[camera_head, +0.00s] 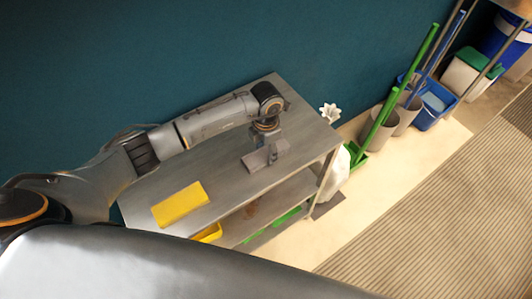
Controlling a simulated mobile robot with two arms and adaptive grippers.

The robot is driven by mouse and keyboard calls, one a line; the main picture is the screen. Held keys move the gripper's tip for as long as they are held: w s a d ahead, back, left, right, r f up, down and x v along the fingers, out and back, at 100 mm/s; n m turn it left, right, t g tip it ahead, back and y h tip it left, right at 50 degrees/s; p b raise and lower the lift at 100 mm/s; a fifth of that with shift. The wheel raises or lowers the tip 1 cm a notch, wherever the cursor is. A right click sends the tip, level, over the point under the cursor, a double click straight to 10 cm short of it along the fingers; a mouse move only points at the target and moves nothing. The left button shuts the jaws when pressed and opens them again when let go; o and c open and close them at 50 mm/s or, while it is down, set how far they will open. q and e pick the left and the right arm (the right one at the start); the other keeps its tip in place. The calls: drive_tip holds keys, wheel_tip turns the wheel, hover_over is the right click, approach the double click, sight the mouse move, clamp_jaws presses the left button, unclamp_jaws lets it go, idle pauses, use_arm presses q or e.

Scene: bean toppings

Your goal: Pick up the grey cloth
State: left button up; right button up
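The grey cloth (256,160) is a small grey folded piece on the top of a metal table (225,180). My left arm reaches in from the left over the table. My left gripper (270,143) points down at the cloth and overlaps it in the picture. The fingers are too small and too merged with the grey cloth to tell whether they are open or shut, or whether they touch it. My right gripper is not in view.
A yellow cloth (180,204) lies at the table's near left. A lower shelf holds yellow and green items. Green-handled tools (408,85), grey bins (376,129) and a blue bucket (434,104) stand right of the table. A teal wall (180,60) runs behind.

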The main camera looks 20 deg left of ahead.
sight(266, 152)
use_arm(q)
drive_tip(key=shift+c, duration=1)
drive_tip(key=shift+r, duration=0.5)
wheel_tip(266, 152, up, 2)
drive_tip(key=shift+d+r+b, duration=0.1)
drive_tip(key=shift+r+b, duration=0.1)
drive_tip(key=shift+b, duration=0.2)
drive_tip(key=s+d+r+b, duration=0.4)
drive_tip(key=s+d+r, duration=0.3)
drive_tip(key=s+r, duration=0.2)
drive_tip(key=s, duration=0.2)
drive_tip(key=shift+s+d+r, duration=0.3)
